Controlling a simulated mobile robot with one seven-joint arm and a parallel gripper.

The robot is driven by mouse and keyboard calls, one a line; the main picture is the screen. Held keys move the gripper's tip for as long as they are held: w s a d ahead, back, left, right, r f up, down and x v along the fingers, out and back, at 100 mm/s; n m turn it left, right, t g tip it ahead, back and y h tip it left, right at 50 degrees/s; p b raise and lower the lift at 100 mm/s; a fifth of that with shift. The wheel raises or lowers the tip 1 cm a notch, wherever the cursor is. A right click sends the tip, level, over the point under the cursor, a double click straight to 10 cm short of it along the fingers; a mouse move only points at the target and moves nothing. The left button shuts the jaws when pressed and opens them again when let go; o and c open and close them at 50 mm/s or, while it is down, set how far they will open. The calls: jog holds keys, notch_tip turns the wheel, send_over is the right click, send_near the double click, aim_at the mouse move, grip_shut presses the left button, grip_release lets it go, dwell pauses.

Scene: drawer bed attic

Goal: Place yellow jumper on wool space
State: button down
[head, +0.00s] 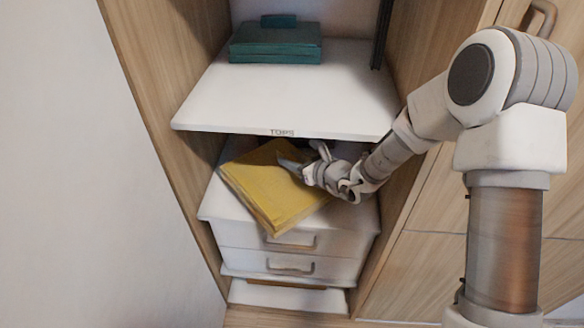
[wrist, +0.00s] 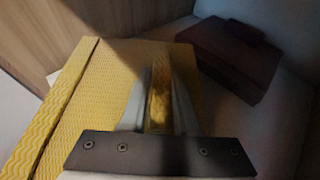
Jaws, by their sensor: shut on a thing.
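The yellow jumper (head: 265,195) is a folded flat block with a knitted pattern. It is at the white surface (head: 212,206) above the drawers, turned askew, with its near corner jutting past the front edge. I cannot tell whether it touches that surface. My gripper (head: 287,165) reaches in from the right, under the upper shelf, and is shut on the jumper. In the wrist view the jumper (wrist: 95,95) fills the left and middle, with part of it between my fingers (wrist: 160,95). No label reading wool is visible.
The upper white shelf (head: 290,95), labelled TOPS, holds folded teal clothing (head: 275,45) at the back. A dark maroon folded item (wrist: 228,55) lies beyond the jumper. Wooden side panels (head: 165,70) close in both sides. Drawers (head: 290,240) are shut below.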

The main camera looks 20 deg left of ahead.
jog(key=shift+w+a, duration=0.1)
jog(key=shift+w, duration=0.2)
jog(key=f+b, duration=0.2)
jog(key=f, duration=0.1)
jog(key=shift+w+f, duration=0.2)
jog(key=shift+f, duration=0.1)
jog(key=shift+r, duration=0.1)
jog(key=c, duration=1.1)
grip_release()
jog(key=shift+f, duration=0.25)
jog(key=o, duration=0.5)
jog(key=shift+c, duration=0.2)
jog(key=shift+r, duration=0.2)
